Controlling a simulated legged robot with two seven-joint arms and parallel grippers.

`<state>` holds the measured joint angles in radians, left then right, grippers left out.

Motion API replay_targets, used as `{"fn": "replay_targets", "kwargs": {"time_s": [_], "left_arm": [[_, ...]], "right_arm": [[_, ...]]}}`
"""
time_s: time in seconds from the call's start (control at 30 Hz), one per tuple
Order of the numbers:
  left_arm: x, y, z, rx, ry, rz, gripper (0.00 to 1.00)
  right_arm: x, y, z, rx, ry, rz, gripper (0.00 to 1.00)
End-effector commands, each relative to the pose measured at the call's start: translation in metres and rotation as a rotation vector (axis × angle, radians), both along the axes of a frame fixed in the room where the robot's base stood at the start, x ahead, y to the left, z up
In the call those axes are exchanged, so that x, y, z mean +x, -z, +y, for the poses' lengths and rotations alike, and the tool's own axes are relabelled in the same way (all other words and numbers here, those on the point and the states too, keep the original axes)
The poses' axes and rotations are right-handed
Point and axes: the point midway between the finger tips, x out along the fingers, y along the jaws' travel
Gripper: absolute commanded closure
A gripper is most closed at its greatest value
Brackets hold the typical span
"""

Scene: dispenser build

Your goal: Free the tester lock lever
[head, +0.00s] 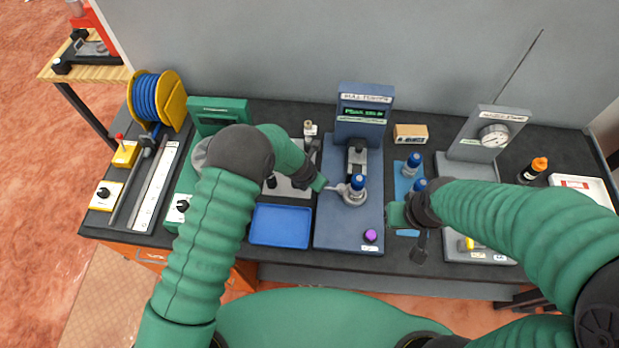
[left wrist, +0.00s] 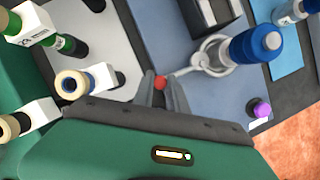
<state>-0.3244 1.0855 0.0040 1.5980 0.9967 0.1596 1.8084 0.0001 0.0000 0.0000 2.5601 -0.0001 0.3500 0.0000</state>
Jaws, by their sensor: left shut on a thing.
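The tester (head: 347,232) is a blue-grey base with an upright display unit (head: 362,115) at its back. On it a pale ring clamp with its lock lever (left wrist: 190,71) surrounds a blue-capped piece (head: 357,182); this piece also shows in the left wrist view (left wrist: 255,46). The lever points left and ends in a red knob (left wrist: 160,83). My left gripper (left wrist: 163,92) is shut on the lever's red-knob end; it shows in the head view (head: 324,186) left of the clamp. My right gripper (head: 397,214) is right of the tester base, its fingers not clear.
A purple button (head: 370,236) sits on the tester's front right. A blue tray (head: 281,226) lies left of the tester. More blue-capped pieces (head: 414,160) stand on a blue mat to the right. A gauge stand (head: 493,135) is farther right.

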Motion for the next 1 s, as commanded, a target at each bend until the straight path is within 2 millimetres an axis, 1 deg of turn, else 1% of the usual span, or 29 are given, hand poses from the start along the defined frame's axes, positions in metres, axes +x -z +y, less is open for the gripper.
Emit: {"fn": "replay_targets", "kwargs": {"time_s": [0.13, 0.57, 0.6, 0.67, 0.93, 1.0], "left_arm": [[-0.0003, 0.0004, -0.001, 0.004, -0.022, 0.0, 1.0], [-0.0023, 0.0022, -0.0026, 0.003, -0.029, 0.004, 1.0], [-0.0025, 0.0023, -0.0028, 0.003, -0.029, 0.004, 0.8], [-0.0026, 0.0023, -0.0029, 0.003, -0.028, 0.004, 0.73], [-0.002, 0.0006, -0.0048, 0.001, -0.027, 0.002, 0.73], [-0.0023, -0.0032, -0.0044, 0.001, -0.026, 0.0, 0.73]], "right_arm": [[0.0, -0.0035, 0.0, 0.0, 0.0, 0.0, 1.0], [0.0, -0.0035, 0.0, 0.0, 0.0, 0.0, 1.0], [0.0, -0.0035, 0.0, 0.0, 0.0, 0.0, 1.0], [0.0, -0.0035, 0.0, 0.0, 0.0, 0.0, 1.0], [0.0, -0.0035, 0.0, 0.0, 0.0, 0.0, 1.0], [0.0, -0.0029, 0.0, 0.0, 0.0, 0.0, 1.0]]}}
